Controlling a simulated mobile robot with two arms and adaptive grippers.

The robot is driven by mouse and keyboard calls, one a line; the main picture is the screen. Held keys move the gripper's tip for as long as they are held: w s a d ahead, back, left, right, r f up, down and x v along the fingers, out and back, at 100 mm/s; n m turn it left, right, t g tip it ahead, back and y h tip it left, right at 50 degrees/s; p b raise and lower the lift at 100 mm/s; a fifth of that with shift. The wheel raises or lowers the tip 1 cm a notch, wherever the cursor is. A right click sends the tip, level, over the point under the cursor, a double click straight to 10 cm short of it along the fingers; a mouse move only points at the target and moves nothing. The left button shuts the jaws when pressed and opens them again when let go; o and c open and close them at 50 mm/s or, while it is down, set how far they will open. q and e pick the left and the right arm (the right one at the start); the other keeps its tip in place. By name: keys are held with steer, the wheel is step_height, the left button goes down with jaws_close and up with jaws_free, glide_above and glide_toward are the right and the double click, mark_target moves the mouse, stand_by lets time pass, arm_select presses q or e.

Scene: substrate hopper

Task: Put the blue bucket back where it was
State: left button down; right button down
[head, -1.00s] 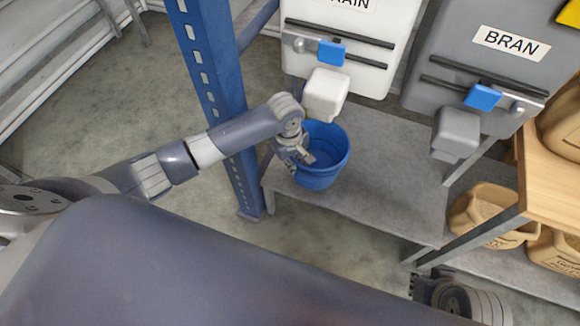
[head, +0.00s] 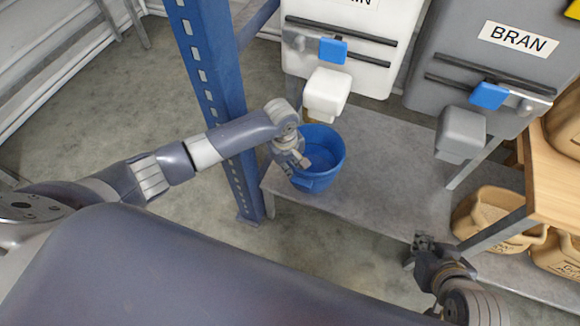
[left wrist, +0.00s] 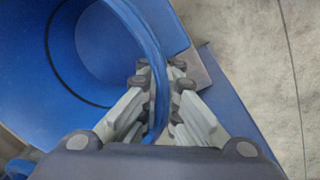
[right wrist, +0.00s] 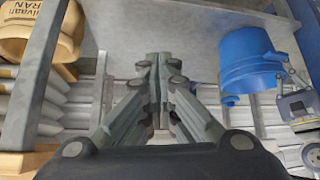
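The blue bucket (head: 327,150) is upright by the blue post, below and slightly left of the white hopper's spout (head: 326,92). I cannot tell whether its base touches the grey shelf (head: 385,165). My left gripper (head: 300,160) is shut on the bucket's near left rim. In the left wrist view its fingers (left wrist: 160,95) pinch the blue wall (left wrist: 154,50) from both sides. No contents show inside the bucket. My right gripper (head: 424,243) is empty at the shelf's front edge, its fingertips together in the right wrist view (right wrist: 158,62). The bucket shows there at upper right (right wrist: 250,68).
A grey hopper labelled BRAN (head: 500,65) stands right of the white one. The blue post (head: 215,95) stands close left of the bucket. The middle of the grey shelf is clear.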

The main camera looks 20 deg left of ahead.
arm_select(q)
steer(key=c, duration=2.1)
jaws_free()
steer(key=shift+f, duration=0.1)
steer(key=o, duration=0.3)
